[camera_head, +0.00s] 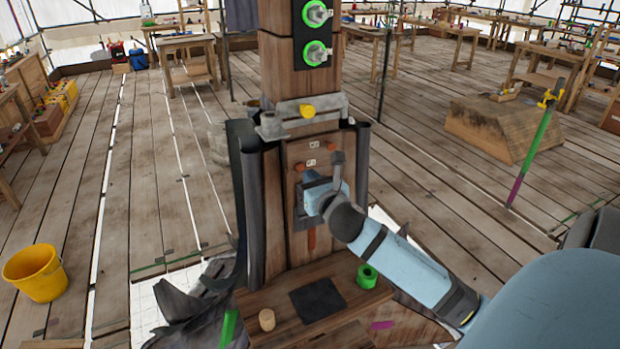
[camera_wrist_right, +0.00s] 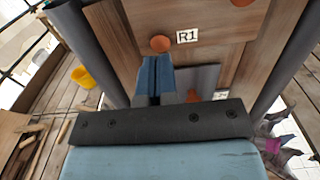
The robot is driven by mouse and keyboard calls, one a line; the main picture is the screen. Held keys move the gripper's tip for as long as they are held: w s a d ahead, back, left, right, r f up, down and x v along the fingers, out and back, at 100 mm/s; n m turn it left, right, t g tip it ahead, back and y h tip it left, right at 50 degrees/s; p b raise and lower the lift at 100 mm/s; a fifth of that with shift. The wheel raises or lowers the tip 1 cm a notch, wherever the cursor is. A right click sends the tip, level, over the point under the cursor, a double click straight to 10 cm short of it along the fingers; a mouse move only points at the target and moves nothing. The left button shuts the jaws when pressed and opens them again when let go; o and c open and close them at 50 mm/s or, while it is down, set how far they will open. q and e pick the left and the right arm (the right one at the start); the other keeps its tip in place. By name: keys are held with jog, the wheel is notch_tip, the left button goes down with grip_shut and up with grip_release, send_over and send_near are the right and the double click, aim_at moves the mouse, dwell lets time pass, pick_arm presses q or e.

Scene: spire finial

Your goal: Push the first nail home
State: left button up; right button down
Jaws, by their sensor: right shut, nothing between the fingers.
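A wooden panel (camera_head: 322,157) on the front of the post carries two round orange nail heads. One nail head (camera_wrist_right: 160,44) sits beside a label R1 in the wrist view; another (camera_wrist_right: 243,2) is cut off at the top edge. In the head view orange heads show at the left (camera_head: 301,168) and right (camera_head: 331,146) of the panel. My right gripper (camera_wrist_right: 156,62) is shut and empty, its tips just below the R1 nail head; I cannot tell whether they touch it. In the head view the right gripper (camera_head: 316,192) is at the panel, its tips largely hidden. My left gripper is out of view.
A grey plate (camera_wrist_right: 205,78) lies behind the fingers on the panel. Dark rolled sheeting (camera_head: 251,215) flanks the post. A green ring (camera_head: 367,276), a wooden peg (camera_head: 267,319) and a dark mat (camera_head: 317,300) are on the ledge below. A yellow bucket (camera_head: 36,273) stands left.

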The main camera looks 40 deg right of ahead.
pick_arm(q)
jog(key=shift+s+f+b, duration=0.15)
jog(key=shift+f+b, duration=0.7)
jog(key=shift+b, duration=0.2)
pick_arm(e)
jog(key=v, duration=1)
jog(key=shift+s, duration=0.2)
jog(key=shift+a+f, duration=0.1)
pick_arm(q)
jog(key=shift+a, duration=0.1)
